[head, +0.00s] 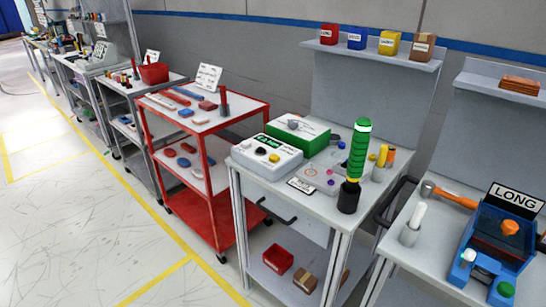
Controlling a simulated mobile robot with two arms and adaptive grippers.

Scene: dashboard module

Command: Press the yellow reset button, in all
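A white box (265,165) with a small green display stands at the front left of the grey workbench in the middle. On its top are a dark round knob or button (260,151) and, just right of it, a small yellow button (274,158). Whether the yellow button is pressed in is too small to tell. Nothing touches it. Neither of my grippers shows in the head view.
A green box (300,133) stands behind the white box. A grey panel (322,174) and a tall green-topped signal column (357,155) stand to its right. A red cart (205,120) is to the left; another bench with a blue device (497,245) is at right. Floor in front is clear.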

